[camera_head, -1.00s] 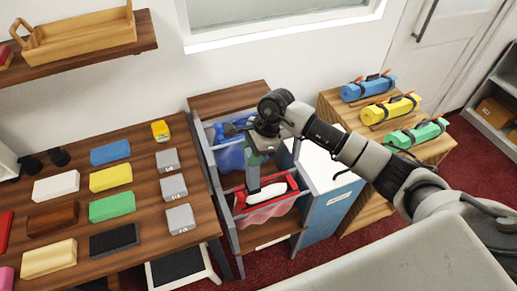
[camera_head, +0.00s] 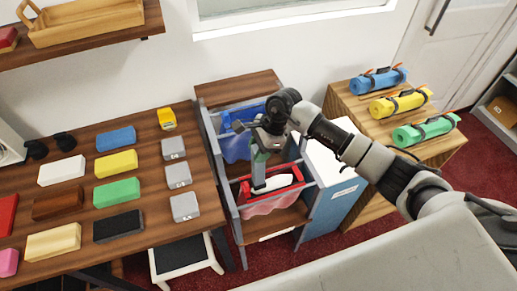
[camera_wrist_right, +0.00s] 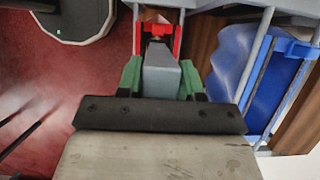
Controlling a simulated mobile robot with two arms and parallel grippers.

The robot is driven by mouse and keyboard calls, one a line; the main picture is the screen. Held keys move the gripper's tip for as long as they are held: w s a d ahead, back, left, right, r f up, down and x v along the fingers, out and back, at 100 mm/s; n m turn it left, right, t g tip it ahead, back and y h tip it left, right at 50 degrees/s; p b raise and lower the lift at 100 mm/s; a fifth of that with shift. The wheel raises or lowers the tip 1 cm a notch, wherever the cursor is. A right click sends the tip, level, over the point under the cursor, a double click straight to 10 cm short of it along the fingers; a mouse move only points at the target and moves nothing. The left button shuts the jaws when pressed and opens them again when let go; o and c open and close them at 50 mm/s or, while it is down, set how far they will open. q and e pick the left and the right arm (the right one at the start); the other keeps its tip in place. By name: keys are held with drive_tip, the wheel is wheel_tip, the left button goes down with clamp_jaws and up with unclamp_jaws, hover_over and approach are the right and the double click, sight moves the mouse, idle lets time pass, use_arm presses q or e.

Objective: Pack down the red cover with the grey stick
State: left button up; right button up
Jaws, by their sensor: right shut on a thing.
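My right gripper (camera_head: 262,148) is shut on the grey stick (camera_wrist_right: 162,72) and holds it pointing down over the cart's front compartment. In the wrist view the stick sits between the green finger pads, its far end by the red rim. The red cover shows as a red rim (camera_head: 243,190) with a pinkish-red bag (camera_head: 272,206) hanging under it. A white object (camera_head: 283,181) lies inside the rim, right beside the stick. The stick's lower end is at the rim opening; whether it touches the cover is hidden. My left gripper is not in view.
A blue bag (camera_head: 236,146) hangs in the cart's rear compartment. The cart's grey rails (camera_head: 221,178) stand close to the gripper. A table with several coloured blocks (camera_head: 115,138) is on the left. A wooden stand with rolled mats (camera_head: 400,102) is on the right.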

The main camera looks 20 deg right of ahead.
drive_tip(key=shift+f+b, duration=4.5)
drive_tip(key=shift+f, duration=0.15)
drive_tip(key=shift+r, duration=0.15)
wheel_tip(320, 180, up, 2)
drive_tip(key=shift+p, duration=0.75)
drive_tip(key=shift+r+p, duration=2.25)
drive_tip(key=shift+r, duration=2.35)
